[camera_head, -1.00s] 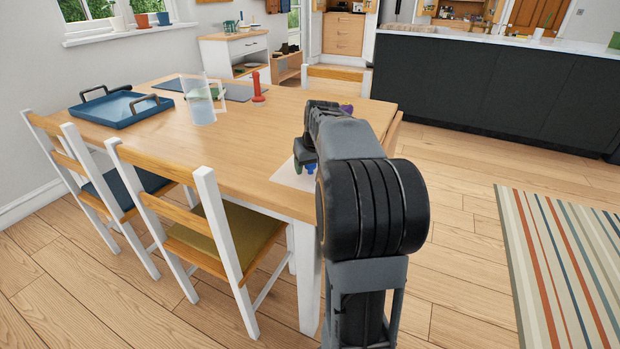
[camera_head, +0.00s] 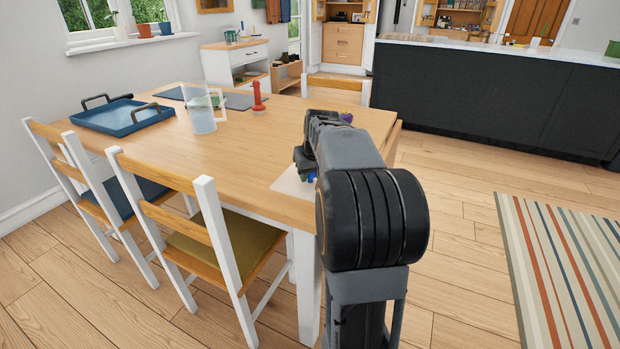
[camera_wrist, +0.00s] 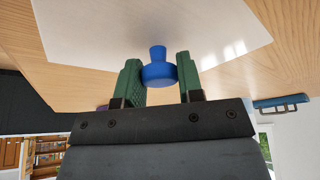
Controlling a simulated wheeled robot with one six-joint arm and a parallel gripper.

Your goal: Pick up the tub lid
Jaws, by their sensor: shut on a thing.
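A blue piece (camera_wrist: 158,75) with a wide round part and a narrow stem is between the green fingers of my gripper (camera_wrist: 157,60) in the wrist view. I take it as the tub lid. My gripper is shut on its wide part. The narrow end points towards a white sheet (camera_wrist: 110,30) on the wooden table. I cannot tell whether the blue piece touches or is joined to the sheet. In the head view my arm hides most of my gripper, and a bit of blue shows beside the sheet (camera_head: 288,184) near the table's front right corner.
The wooden table (camera_head: 200,160) holds a blue tray (camera_head: 122,118), a clear jug (camera_head: 201,115), a red upright object (camera_head: 258,98) and a dark mat. A small purple thing (camera_head: 347,117) lies beyond my arm. Two chairs stand along the left side.

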